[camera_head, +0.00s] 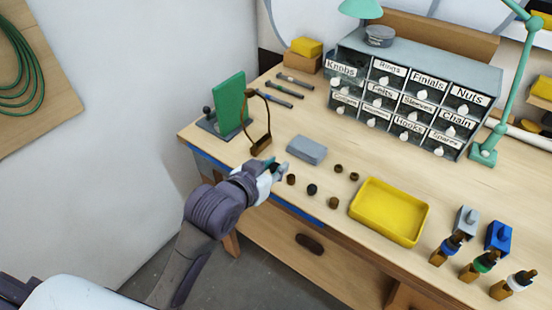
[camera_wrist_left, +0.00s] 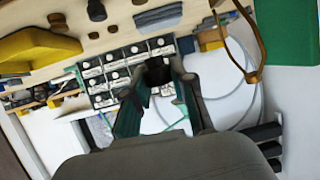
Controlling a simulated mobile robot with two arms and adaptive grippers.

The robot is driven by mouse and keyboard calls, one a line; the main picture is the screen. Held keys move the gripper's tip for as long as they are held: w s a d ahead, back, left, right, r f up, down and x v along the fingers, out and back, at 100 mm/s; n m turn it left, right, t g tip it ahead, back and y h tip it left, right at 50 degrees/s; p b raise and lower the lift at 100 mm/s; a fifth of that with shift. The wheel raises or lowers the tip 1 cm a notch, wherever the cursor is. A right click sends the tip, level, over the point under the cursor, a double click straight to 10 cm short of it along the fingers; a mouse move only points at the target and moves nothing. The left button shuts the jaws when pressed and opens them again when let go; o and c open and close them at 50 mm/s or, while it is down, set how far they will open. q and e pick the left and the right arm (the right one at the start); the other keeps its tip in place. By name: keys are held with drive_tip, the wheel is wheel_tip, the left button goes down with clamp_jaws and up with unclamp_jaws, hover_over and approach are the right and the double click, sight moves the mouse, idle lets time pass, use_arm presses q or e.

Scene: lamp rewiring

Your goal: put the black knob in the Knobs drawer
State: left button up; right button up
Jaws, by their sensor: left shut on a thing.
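My left gripper (camera_head: 275,170) is above the front left of the bench, shut on a small dark knob (camera_wrist_left: 158,72) that shows between the fingers in the left wrist view. Whether it is black or dark brown is hard to tell. A black knob (camera_head: 312,189) lies on the bench just right of the gripper and also shows in the left wrist view (camera_wrist_left: 96,10). The Knobs drawer (camera_head: 342,71), top left of the grey drawer cabinet (camera_head: 430,62), stands out from the other fronts, so it appears pulled open. Its inside is hard to see. My right gripper is not in view.
Several brown knobs (camera_head: 333,202) lie near a yellow tray (camera_head: 388,211). A grey block (camera_head: 306,149) lies between gripper and cabinet. A green panel (camera_head: 230,102) with a brown strap loop (camera_head: 262,142) stands at left. Bottles (camera_head: 480,265) stand front right. Bench before the cabinet is mostly clear.

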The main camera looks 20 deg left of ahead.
use_arm(q)
drive_tip(key=w+d+m+g+h, duration=0.2)
drive_tip(key=w+d+m+h, duration=0.2)
drive_tip(key=w+d, duration=0.3)
drive_tip(key=shift+w+d+r+m+g+h+p, duration=0.15)
drive_tip(key=shift+w+d+m+g+h+p, duration=0.15)
drive_tip(key=shift+d+p, duration=0.15)
drive_tip(key=a+f, duration=0.2)
drive_tip(key=a, duration=0.1)
drive_tip(key=w+a+f+p, duration=0.1)
drive_tip(key=a+f, duration=0.1)
drive_tip(key=a, duration=0.2)
drive_tip(key=a+f+p, duration=0.1)
drive_tip(key=a+f, duration=0.1)
drive_tip(key=a, duration=0.2)
drive_tip(key=shift+w+a+f, duration=0.2)
drive_tip(key=shift+f, duration=0.15)
drive_tip(key=shift+a+f, duration=0.1)
drive_tip(key=shift+f, duration=0.15)
wheel_tip(320, 180, down, 3)
drive_tip(key=shift+f+p, duration=0.1)
drive_tip(key=shift+p, duration=0.3)
drive_tip(key=shift+f, duration=0.1)
